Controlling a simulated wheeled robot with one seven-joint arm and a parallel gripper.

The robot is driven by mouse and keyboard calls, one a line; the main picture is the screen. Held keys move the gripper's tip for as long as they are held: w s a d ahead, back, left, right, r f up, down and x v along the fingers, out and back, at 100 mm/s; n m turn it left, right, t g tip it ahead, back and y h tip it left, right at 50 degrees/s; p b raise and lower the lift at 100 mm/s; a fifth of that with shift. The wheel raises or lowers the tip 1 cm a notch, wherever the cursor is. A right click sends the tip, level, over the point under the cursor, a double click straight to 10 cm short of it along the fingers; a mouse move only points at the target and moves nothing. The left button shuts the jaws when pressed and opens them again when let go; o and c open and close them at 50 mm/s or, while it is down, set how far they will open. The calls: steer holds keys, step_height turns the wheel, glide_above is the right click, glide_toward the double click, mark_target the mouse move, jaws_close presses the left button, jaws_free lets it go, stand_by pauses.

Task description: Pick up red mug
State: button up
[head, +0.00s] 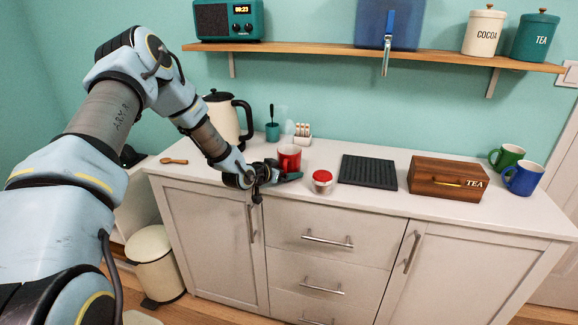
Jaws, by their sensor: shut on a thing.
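The red mug (289,155) stands upright on the white counter (367,191), left of the middle. My gripper (279,174) reaches in from the left at the mug's lower front. It is shut on the red mug. The wrist and jaws hide part of the mug's lower body, and its handle is not clearly visible. I cannot tell whether the mug's base touches the counter.
A red-lidded jar (322,184) stands close right of the gripper. A black ridged mat (368,172), a wooden tea box (449,178), a green mug (509,156) and a blue mug (523,179) lie further right. A kettle (226,115) stands behind my forearm; a shelf (380,54) hangs above.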

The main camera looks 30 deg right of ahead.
steer(key=shift+r, duration=0.1)
steer(key=c, duration=0.7)
steer(key=shift+o, duration=0.2)
steer(key=shift+r, duration=0.1)
